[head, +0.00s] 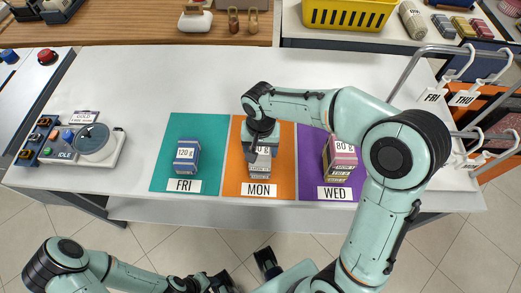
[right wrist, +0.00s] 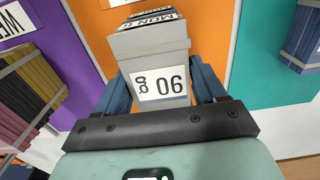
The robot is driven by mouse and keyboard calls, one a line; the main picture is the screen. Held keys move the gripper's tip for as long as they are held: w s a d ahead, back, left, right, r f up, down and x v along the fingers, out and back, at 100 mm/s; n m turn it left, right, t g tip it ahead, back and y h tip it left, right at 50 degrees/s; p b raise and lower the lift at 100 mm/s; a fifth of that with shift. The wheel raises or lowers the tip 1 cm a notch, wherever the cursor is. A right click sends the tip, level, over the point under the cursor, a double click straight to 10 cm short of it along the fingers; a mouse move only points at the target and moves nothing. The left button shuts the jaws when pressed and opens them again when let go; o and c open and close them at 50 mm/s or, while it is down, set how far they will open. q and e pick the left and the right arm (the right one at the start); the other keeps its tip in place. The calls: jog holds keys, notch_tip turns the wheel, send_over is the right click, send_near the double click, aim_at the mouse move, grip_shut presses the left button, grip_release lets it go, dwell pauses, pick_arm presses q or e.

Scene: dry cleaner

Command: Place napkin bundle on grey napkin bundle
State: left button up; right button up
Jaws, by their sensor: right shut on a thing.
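My right gripper (head: 262,150) is over the orange MON mat (head: 232,180), pointing down. It is shut on a grey napkin bundle (right wrist: 150,45) with a white label, between its blue fingers (right wrist: 162,92) in the right wrist view. In the head view the grey bundle (head: 260,167) shows partly behind the gripper, with rows of print on its front. Beyond the held bundle, dark lettered edges (right wrist: 148,17) show in the right wrist view. I cannot tell whether it touches a grey bundle underneath. My left gripper (head: 220,283) is low at the bottom edge, partly cut off.
A blue bundle (head: 187,155) stands on the teal FRI mat (head: 162,165). A pink-topped stack (head: 341,158) stands on the purple WED mat (head: 308,175), close to my right arm. A control device (head: 97,143) is at the left. The white table's back area (head: 180,80) is clear.

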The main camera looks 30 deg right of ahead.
aim_at(261, 149)
jog(key=shift+f, duration=0.5)
jog(key=o, duration=1.1)
jog(key=shift+f, duration=0.15)
jog(key=shift+r, duration=0.2)
notch_tip(261, 149, up, 12)
jog(key=shift+p, duration=0.85)
